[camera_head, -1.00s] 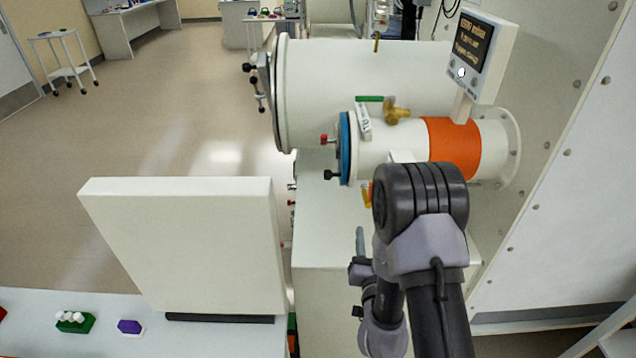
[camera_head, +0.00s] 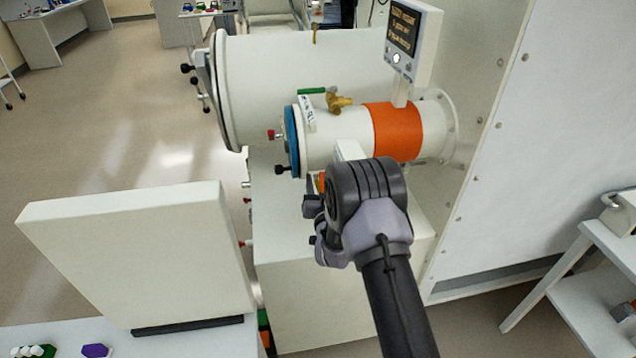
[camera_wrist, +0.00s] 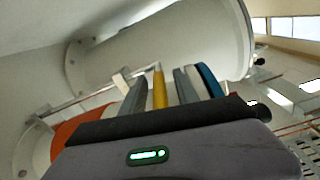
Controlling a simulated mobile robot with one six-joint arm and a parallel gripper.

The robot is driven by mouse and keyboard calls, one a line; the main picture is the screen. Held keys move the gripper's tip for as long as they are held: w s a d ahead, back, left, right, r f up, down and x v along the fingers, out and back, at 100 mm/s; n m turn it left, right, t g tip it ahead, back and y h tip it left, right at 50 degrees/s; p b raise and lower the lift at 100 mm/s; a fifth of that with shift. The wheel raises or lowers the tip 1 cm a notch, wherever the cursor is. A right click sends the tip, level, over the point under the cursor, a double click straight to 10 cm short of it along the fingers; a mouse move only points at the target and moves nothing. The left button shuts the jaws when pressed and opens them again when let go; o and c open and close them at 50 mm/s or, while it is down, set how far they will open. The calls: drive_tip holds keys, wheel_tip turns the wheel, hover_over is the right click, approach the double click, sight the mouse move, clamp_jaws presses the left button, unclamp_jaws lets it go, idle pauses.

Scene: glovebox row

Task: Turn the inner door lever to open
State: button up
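The small white antechamber (camera_head: 340,135) has an orange band (camera_head: 398,131) and a blue-ringed outer door (camera_head: 293,142) at its left end. A yellow-orange lever (camera_head: 321,182) shows just below the tube, mostly hidden behind my arm. In the wrist view the yellow lever (camera_wrist: 159,92) stands upright between the two grey fingers of my gripper (camera_wrist: 160,80). Narrow gaps show on both sides of it, so my gripper looks open around or in front of it; depth is unclear. In the head view my gripper (camera_head: 311,206) is partly covered by my wrist.
A green-handled brass valve (camera_head: 338,102) sits on the tube, with a display (camera_head: 406,38) to its right. The large antechamber (camera_head: 300,75) lies behind. A white panel (camera_head: 140,255) stands at left. A shelf cart (camera_head: 585,290) is at right.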

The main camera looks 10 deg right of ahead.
clamp_jaws()
idle(1.4)
